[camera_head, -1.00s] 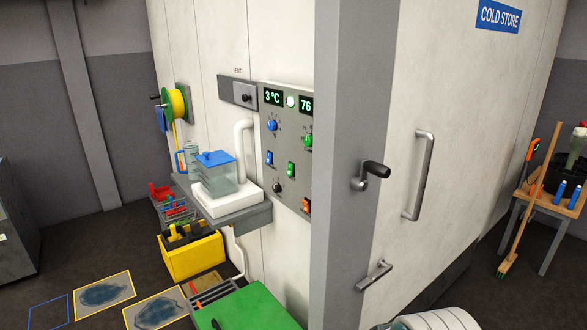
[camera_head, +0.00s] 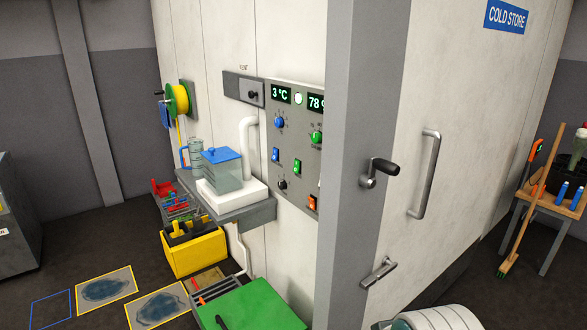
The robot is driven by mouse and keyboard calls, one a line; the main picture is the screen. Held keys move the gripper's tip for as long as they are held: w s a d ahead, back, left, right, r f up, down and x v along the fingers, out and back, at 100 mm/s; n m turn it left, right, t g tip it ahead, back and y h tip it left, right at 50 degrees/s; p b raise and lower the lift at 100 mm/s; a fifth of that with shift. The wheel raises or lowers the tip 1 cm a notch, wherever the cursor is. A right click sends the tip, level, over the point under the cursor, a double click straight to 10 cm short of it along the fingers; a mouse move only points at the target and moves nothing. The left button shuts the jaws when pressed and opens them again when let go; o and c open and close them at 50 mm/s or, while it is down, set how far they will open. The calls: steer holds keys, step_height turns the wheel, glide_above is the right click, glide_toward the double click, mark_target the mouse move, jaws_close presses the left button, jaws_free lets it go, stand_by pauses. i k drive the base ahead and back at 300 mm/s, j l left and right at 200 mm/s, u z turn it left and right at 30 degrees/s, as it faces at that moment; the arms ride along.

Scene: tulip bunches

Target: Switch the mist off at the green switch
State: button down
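The green switch (camera_head: 297,166) sits on the grey control panel (camera_head: 298,184), between a blue switch (camera_head: 276,155) to its left and an orange switch (camera_head: 312,204) to its lower right. Its on or off position is too small to tell. The panel's displays read 3 °C and 78, the second partly cut off by the grey door post. A round white lamp (camera_head: 298,99) sits between the displays. My gripper is not in view.
A shelf (camera_head: 256,214) with a blue-lidded clear tank (camera_head: 222,170) juts out left of the panel. A green-topped box (camera_head: 256,305) stands below. The grey post (camera_head: 355,130) and door handle (camera_head: 378,172) stand right of the panel.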

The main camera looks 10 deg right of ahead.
mark_target(296, 168)
steer(key=k+j+z, duration=0.15)
steer(key=j, duration=0.25)
steer(key=j+z, duration=0.1)
steer(key=j, duration=0.35)
steer(key=k+j+z, duration=0.15)
steer(key=j, duration=0.2)
steer(key=i+j+z, duration=0.2)
steer(key=j, duration=0.3)
steer(key=j+z, duration=0.2)
steer(key=j, duration=0.25)
steer(key=i+j+z, duration=0.2)
steer(key=j, duration=0.35)
steer(key=i+j+z, duration=0.1)
steer(key=j, duration=0.25)
steer(key=i+j+z, duration=0.15)
steer(key=i+j, duration=0.15)
steer(key=j, duration=0.1)
